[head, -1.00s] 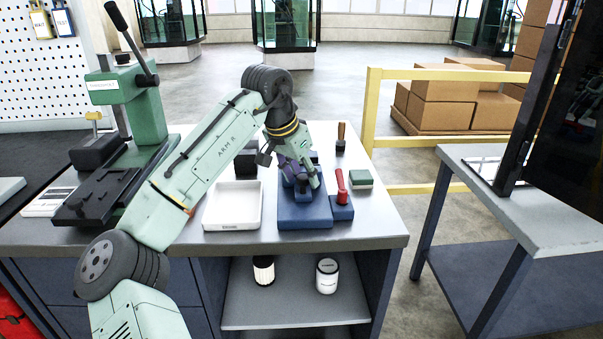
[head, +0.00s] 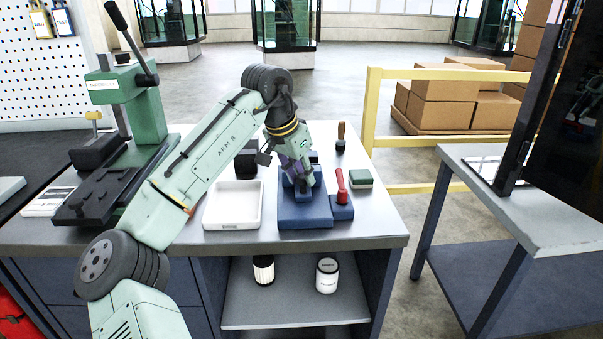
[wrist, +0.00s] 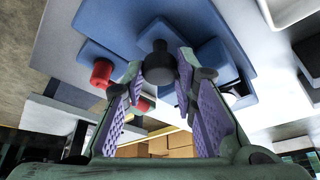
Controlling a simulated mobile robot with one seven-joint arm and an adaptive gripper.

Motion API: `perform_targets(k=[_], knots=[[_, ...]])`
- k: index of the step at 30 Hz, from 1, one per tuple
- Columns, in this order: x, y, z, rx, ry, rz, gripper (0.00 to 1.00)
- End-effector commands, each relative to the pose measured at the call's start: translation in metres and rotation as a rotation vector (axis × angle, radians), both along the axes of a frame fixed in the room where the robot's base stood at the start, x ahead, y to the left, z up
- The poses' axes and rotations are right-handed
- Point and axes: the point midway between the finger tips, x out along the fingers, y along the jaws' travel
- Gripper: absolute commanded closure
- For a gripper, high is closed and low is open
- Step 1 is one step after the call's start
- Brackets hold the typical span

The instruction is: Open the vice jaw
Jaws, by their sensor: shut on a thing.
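The blue vice (head: 304,215) sits on the grey bench, right of the white tray. In the wrist view its blue body (wrist: 118,22) fills the top, with a dark round knob (wrist: 159,64) standing out toward me. My gripper (head: 301,183) is over the vice and reaches down to it. In the wrist view its purple-padded fingers (wrist: 160,72) are on either side of the knob, shut on it. A red-handled lever (head: 341,181) stands on a small blue block at the vice's right; its red end (wrist: 102,72) shows in the wrist view. My fingers partly hide the vice jaws.
A white tray (head: 233,222) lies left of the vice. A green-grey block (head: 361,178) and a wooden-handled tool (head: 341,136) stand to the right and behind. A green press (head: 140,115) is at left. The bench's front edge is close to the vice.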

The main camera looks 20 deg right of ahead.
Motion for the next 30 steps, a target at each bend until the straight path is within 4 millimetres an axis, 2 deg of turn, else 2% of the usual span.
perform_targets(k=[4,13,23,24,30], knots=[[-0.005,0.001,-0.001,-0.001,0.002,-0.003,1.0],[-0.047,0.013,-0.001,0.0,0.003,-0.004,1.0],[-0.05,0.014,-0.001,0.001,0.001,0.001,1.0],[-0.05,0.014,-0.001,0.001,0.001,0.001,0.72],[-0.05,0.014,0.0,0.001,0.001,0.001,0.59]])
